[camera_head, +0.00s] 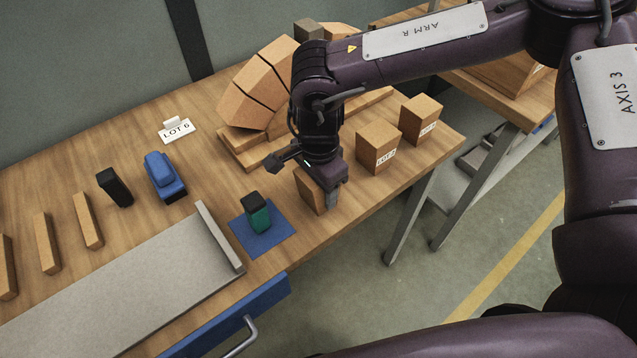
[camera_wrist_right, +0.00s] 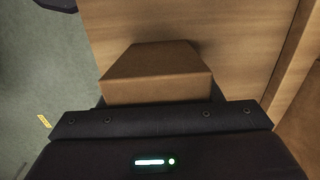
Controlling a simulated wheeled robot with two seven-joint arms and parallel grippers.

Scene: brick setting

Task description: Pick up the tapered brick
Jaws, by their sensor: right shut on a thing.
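The tapered brick (camera_head: 309,190) is tan and stands near the front edge of the wooden table, left of the lot-marked blocks. My right gripper (camera_head: 322,190) reaches down over it and is shut on it. In the right wrist view the brick (camera_wrist_right: 156,75) shows its tapered top face between the jaws, with the tabletop behind it. The gripper body hides its lower part, and I cannot tell whether it touches the table. My left gripper is not in view.
An arch of tan bricks (camera_head: 262,82) stands behind my right gripper. Two lot-marked blocks (camera_head: 378,148) (camera_head: 420,118) stand to its right. A green-and-black object (camera_head: 257,212) stands on a blue mat (camera_head: 278,238) to the left. A grey board (camera_head: 120,290) lies further left.

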